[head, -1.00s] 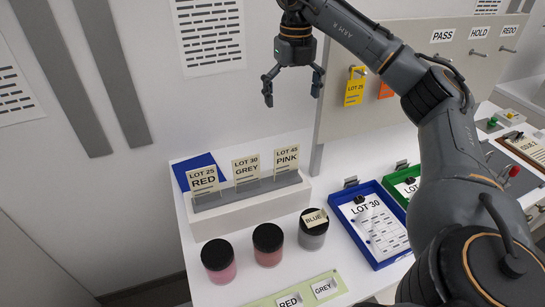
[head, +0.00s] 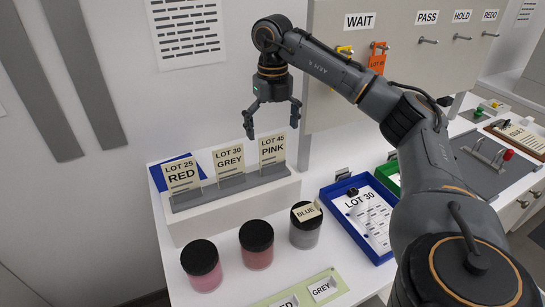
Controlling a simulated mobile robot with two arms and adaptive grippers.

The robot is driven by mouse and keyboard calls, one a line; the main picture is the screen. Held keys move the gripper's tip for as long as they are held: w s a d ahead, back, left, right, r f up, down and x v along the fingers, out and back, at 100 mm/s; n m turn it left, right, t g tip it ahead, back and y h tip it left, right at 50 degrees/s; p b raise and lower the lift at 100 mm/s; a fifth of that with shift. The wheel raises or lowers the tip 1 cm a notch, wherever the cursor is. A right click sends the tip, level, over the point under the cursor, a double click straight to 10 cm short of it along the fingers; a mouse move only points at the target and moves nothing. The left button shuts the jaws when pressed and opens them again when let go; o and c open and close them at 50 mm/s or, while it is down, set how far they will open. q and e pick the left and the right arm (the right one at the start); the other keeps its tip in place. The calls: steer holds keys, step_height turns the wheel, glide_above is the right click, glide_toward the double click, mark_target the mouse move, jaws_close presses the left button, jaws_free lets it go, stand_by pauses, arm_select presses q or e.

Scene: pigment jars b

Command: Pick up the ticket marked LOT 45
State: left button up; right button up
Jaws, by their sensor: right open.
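The ticket marked LOT 45 PINK (head: 272,153) is cream and stands upright in the right end of a grey slotted holder (head: 232,189). The LOT 30 GREY ticket (head: 229,162) and the LOT 25 RED ticket (head: 182,175) stand to its left in the same holder. My right gripper (head: 272,123) is open and empty, fingers pointing down, just above or behind the LOT 45 ticket in the picture. I cannot tell its exact depth. No finger visibly touches the ticket. My left gripper does not show.
Three dark-lidded jars stand in front of the holder; the nearest to the blue tray (head: 336,196) carries a BLUE label (head: 307,212). A green label strip (head: 335,298) lies at the front. A hook board (head: 330,75) rises behind, with an orange tag (head: 377,58).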

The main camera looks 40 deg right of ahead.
mark_target(273, 154)
step_height(273, 154, down, 7)
steer(key=shift+r+p, duration=0.1)
steer(key=shift+p, duration=1.05)
steer(key=shift+f, duration=0.7)
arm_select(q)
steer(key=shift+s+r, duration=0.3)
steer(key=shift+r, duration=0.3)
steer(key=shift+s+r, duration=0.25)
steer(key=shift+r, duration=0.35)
arm_select(e)
steer(key=c, duration=0.6)
